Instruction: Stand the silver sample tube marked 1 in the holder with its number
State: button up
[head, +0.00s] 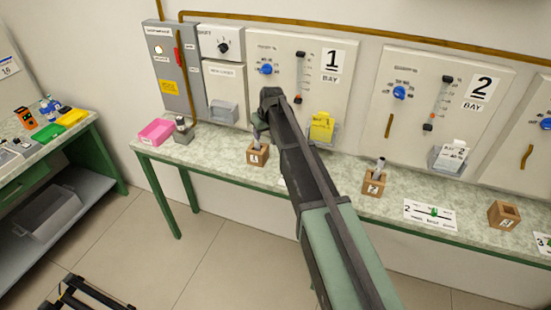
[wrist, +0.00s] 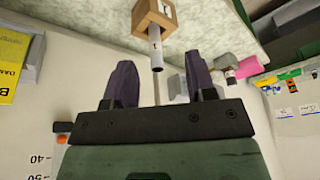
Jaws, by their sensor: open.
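In the wrist view, a silver tube (wrist: 154,50) stands in a small wooden holder (wrist: 150,17) and juts out of it toward my gripper. A small dark mark shows on the tube, too small to read surely. My gripper (wrist: 160,84) is open, its two dark fingers apart, with the tube's end just beyond and between them. They do not appear to touch it. In the head view, the same wooden holder (head: 258,155) sits on the bench below bay 1; its label is small, and my gripper (head: 258,134) is just above it, partly hidden by my arm.
A second wooden holder (head: 373,184) has a silver tube (head: 380,164) in it. A third holder (head: 504,215) looks empty. A pink tray (head: 156,132) and a grey block (head: 183,132) are at the bench's left. Bay bins with yellow (head: 321,127) and white cards stand behind.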

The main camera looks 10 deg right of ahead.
jog(key=s+m+g+h, duration=0.1)
jog(key=s+m+g, duration=0.1)
jog(key=s, duration=3.3)
jog(key=shift+s+a+f+m+g, duration=0.15)
jog(key=shift+a+f+m+g, duration=0.25)
jog(key=shift+g, duration=0.3)
